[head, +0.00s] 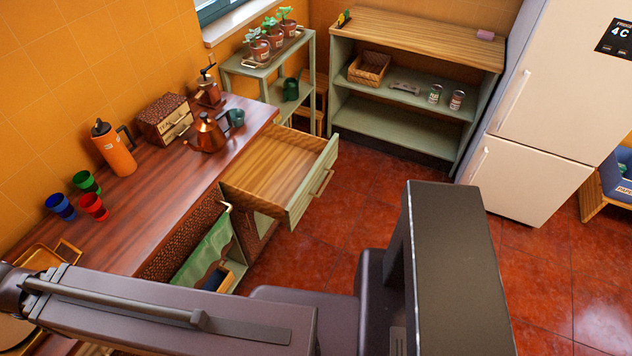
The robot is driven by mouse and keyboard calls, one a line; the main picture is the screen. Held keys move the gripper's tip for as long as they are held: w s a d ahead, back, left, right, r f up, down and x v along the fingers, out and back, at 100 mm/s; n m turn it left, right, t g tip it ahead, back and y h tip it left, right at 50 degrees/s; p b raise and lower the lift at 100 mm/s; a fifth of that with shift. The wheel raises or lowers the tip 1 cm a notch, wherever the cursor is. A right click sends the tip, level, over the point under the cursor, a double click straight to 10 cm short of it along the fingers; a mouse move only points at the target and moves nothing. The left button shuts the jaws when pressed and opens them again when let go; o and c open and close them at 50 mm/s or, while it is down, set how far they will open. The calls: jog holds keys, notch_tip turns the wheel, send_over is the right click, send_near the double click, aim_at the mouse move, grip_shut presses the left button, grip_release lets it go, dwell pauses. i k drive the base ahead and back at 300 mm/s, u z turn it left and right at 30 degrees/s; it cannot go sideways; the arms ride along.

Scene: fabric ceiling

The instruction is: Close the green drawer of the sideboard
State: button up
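The green drawer (312,190) of the sideboard (150,195) stands pulled out at the sideboard's far end. Its pale green front with a long bar handle (322,183) faces right, towards the open floor. Its wooden inside (275,172) looks empty. Parts of my own arm cross the bottom of the head view and cover the near part of the sideboard. My gripper is not in view, so its state and its place relative to the drawer do not show.
On the sideboard top stand an orange flask (114,150), a copper kettle (208,134), a wooden box (165,119) and coloured cups (94,206). Red tiled floor (375,195) is clear right of the drawer.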

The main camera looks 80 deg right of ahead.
aim_at(280, 172)
jog(key=z, duration=1)
jog(key=k, duration=0.5)
jog(key=z, duration=1.4)
jog(key=i, duration=0.15)
jog(key=z, duration=0.15)
